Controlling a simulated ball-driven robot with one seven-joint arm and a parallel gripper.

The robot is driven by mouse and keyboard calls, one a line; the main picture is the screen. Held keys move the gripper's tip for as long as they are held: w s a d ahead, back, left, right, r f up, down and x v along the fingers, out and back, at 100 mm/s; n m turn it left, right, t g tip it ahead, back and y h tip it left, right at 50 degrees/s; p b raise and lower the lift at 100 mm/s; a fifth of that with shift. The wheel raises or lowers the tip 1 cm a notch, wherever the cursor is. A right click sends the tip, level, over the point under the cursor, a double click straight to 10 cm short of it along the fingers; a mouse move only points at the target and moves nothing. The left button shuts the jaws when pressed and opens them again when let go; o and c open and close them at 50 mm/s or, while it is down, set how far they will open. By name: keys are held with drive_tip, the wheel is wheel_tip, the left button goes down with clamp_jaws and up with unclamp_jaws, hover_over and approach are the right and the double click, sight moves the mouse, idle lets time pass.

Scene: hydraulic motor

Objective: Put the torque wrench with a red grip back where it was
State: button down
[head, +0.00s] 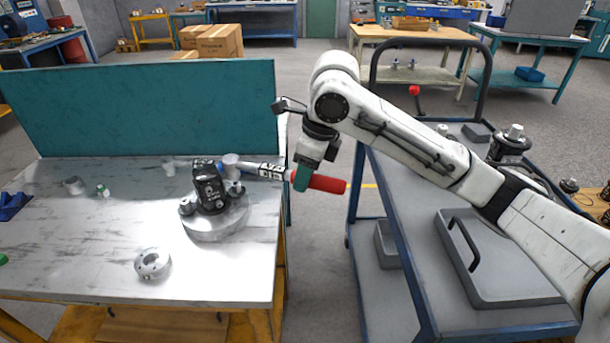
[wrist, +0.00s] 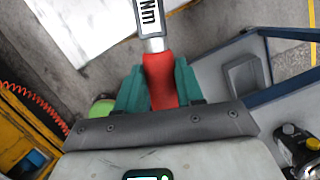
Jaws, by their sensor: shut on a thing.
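My gripper (head: 302,178) is shut on the torque wrench's red grip (head: 327,184). It holds the wrench roughly level in the air, over the gap between the workbench and the cart. The wrench's shaft (head: 270,171) points left toward the bench, with its head near the back of the black motor (head: 208,187). I cannot tell if the head touches anything. In the wrist view the red grip (wrist: 160,80) sits between my teal fingers (wrist: 160,92), and the white scale marked "Nm" (wrist: 149,17) reaches up over the pale bench top.
The workbench (head: 100,235) has a teal back panel (head: 150,105). A round flanged part (head: 152,263) lies near its front. The blue cart (head: 400,220) on the right carries a grey lidded case (head: 500,265) and a dark motor part (head: 510,145). Bare floor shows between them.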

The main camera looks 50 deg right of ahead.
drive_tip(key=shift+r+p, duration=0.45)
drive_tip(key=shift+r, duration=0.5)
